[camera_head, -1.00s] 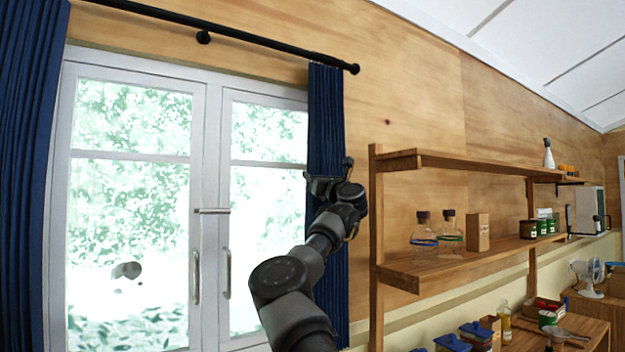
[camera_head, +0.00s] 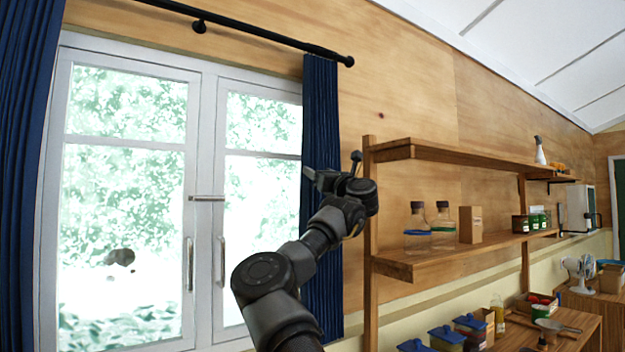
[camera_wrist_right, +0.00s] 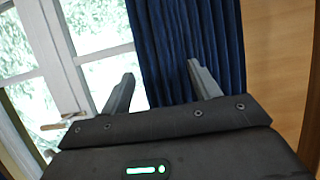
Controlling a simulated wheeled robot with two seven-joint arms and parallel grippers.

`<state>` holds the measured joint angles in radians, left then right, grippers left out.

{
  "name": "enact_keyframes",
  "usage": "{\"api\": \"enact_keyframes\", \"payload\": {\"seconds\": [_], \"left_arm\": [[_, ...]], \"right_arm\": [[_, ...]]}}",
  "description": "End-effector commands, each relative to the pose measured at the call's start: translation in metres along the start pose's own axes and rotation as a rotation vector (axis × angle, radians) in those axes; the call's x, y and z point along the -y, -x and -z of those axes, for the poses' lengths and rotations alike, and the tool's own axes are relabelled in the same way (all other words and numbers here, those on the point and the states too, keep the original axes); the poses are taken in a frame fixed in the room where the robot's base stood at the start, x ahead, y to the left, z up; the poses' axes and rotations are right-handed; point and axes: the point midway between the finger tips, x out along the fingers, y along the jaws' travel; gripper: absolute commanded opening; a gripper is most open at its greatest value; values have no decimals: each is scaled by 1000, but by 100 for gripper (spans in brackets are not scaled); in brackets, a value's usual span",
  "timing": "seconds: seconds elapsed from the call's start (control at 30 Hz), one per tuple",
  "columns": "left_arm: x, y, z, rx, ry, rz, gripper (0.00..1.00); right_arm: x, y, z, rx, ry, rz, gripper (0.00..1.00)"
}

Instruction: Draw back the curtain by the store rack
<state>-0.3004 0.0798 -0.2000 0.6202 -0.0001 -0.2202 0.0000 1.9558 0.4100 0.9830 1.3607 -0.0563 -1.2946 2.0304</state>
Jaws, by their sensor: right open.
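The blue curtain by the store rack (camera_head: 321,110) hangs gathered in a narrow bundle at the right end of the black rod, beside the window. It also fills the middle of the right wrist view (camera_wrist_right: 188,45). My right gripper (camera_head: 332,168) is in front of this curtain, close to the rack's left post. In the right wrist view its two fingers (camera_wrist_right: 160,88) are apart with nothing between them, and the curtain is beyond them. The store rack (camera_head: 455,262) is a wooden shelf unit to the right of the curtain. My left gripper is not in view.
A second blue curtain (camera_head: 22,150) hangs at the far left. The glazed double window (camera_head: 205,130) between the curtains is uncovered. Glass bottles (camera_head: 418,232) and a cardboard box (camera_head: 470,225) stand on the rack's lower shelf. Lidded containers (camera_head: 446,338) stand below.

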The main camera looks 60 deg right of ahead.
Motion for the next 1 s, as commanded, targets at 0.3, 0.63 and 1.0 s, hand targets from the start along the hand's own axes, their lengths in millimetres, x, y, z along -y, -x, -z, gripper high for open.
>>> {"api": "enact_keyframes", "payload": {"seconds": [0.3,0.63,1.0], "left_arm": [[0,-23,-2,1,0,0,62],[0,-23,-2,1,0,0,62],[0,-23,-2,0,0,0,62]], "right_arm": [[0,41,1,1,0,0,62],[0,43,-1,0,0,-1,62],[0,43,0,0,-1,-1,62]]}}
